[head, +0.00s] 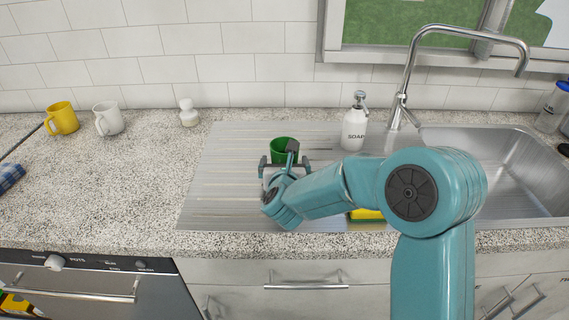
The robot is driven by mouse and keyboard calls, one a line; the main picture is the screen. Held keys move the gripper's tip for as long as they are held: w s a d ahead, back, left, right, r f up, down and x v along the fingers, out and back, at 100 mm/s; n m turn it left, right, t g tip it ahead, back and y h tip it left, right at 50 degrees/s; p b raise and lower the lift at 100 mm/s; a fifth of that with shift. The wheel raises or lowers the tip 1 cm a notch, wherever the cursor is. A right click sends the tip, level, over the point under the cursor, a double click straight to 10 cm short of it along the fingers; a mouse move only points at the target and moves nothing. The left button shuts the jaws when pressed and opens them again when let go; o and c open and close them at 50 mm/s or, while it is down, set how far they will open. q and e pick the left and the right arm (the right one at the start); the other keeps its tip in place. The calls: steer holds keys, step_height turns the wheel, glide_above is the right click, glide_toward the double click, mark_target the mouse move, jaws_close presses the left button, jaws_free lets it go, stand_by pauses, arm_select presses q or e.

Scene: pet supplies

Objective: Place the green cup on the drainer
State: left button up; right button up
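The green cup (282,144) is in the middle of the head view, over the ribbed steel drainer (225,165). It looks upright; its lower part is hidden behind my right gripper, so I cannot tell whether its base touches the drainer. My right gripper (284,163) is right at the cup, on its near side. Its fingers are spread wider than the cup and look apart from its sides. My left gripper is not in view.
A yellow object (366,214) shows partly below my arm. A yellow mug (62,118), a white mug (108,118) and a small white item (188,113) stand at left. The left counter is mostly clear.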

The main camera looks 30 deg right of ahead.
steer(key=shift+r, duration=0.15)
steer(key=b+v, duration=0.1)
steer(key=v, duration=1.1)
steer(key=shift+w, duration=0.1)
